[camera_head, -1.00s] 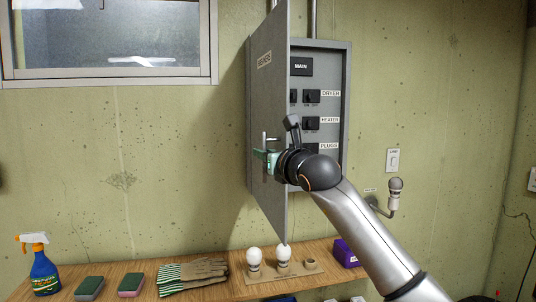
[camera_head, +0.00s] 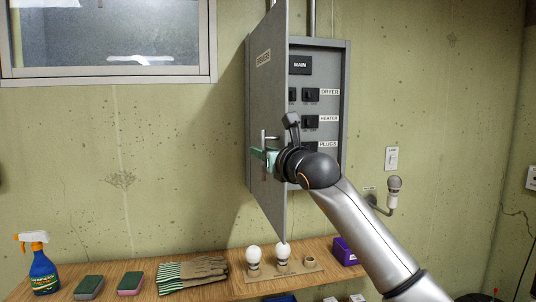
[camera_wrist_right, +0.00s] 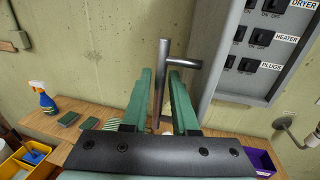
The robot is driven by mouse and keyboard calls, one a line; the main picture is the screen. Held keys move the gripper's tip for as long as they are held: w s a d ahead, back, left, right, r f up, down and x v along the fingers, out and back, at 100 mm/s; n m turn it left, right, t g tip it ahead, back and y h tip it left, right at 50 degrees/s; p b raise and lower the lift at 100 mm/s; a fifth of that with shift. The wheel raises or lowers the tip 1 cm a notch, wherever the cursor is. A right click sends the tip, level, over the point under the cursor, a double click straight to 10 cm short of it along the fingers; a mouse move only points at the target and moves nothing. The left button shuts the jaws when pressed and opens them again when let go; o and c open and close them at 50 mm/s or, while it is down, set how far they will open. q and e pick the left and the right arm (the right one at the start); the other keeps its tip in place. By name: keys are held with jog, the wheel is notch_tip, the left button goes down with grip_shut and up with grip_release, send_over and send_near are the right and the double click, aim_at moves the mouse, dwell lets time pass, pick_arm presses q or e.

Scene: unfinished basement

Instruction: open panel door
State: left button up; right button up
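The grey panel door (camera_head: 266,95) stands swung wide open on the wall cabinet (camera_head: 345,90), with breaker switches showing inside. Its metal handle (camera_head: 264,138) is on the door's left-facing side. My right gripper (camera_head: 258,157) is at the handle, with its arm coming from the lower right past the door's free edge. In the right wrist view, the handle (camera_wrist_right: 161,85) stands between the two green fingers (camera_wrist_right: 161,75), with gaps visible on both sides. The fingers are apart and around the handle, not clamped on it. The door leaf cannot be made out there. My left gripper is not in view.
A wooden shelf (camera_head: 225,288) below holds a spray bottle (camera_head: 43,272), sponges (camera_head: 130,284), gloves (camera_head: 195,272), light bulbs (camera_head: 254,258) and a purple box (camera_head: 345,251). A wall lamp (camera_head: 394,190) and a switch (camera_head: 392,158) are right of the cabinet.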

jog(key=b+v, duration=0.5)
jog(key=v, duration=0.7)
jog(key=shift+s, duration=0.25)
jog(key=shift+f, duration=0.1)
